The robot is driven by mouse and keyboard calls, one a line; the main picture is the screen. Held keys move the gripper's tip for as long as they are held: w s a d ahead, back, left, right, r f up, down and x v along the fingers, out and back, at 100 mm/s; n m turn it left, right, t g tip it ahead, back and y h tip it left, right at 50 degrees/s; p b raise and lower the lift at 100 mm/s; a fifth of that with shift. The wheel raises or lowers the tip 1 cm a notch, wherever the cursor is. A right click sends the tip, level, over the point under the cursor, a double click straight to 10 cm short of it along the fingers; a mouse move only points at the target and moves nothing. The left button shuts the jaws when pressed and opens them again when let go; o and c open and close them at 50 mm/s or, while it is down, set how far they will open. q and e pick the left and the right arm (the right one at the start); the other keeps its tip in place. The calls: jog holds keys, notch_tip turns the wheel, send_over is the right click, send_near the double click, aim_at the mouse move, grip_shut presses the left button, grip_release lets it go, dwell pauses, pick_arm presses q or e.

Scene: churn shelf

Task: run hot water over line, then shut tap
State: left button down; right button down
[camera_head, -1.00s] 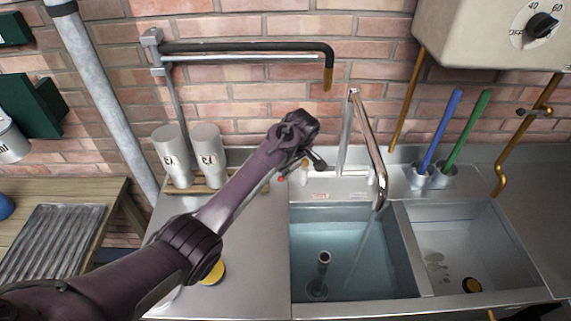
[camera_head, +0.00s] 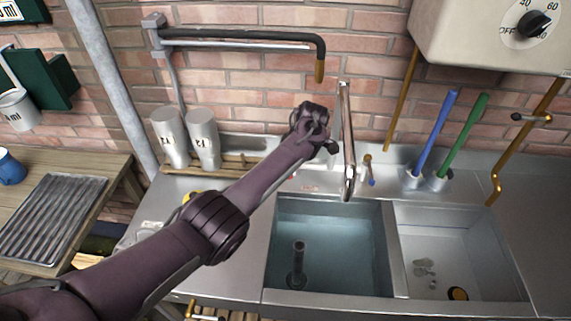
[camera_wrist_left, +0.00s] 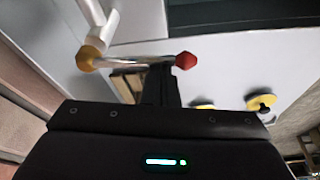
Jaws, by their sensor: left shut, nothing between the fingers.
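The chrome tap spout (camera_head: 347,140) hangs over the left basin (camera_head: 390,235), which holds bluish water around an upright standpipe (camera_head: 298,262). No stream shows from the spout now. My left gripper (camera_head: 328,146) is beside the tap's left side, partly hidden by my arm. In the left wrist view my shut, empty fingers (camera_wrist_left: 163,82) are close to a metal handle bar with a red end (camera_wrist_left: 186,60) and a brass end (camera_wrist_left: 88,58); I cannot tell whether they touch. A blue-tipped brass valve (camera_head: 369,168) stands right of the spout. I cannot make out the line. My right gripper is out of view.
The right basin (camera_head: 450,235) holds small parts and a yellow-black disc. Blue (camera_head: 436,130) and green (camera_head: 466,132) handles stand behind it. A heater with a dial (camera_head: 534,24) hangs upper right.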

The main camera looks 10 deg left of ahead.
pick_arm(q)
jog(key=shift+d, duration=0.4)
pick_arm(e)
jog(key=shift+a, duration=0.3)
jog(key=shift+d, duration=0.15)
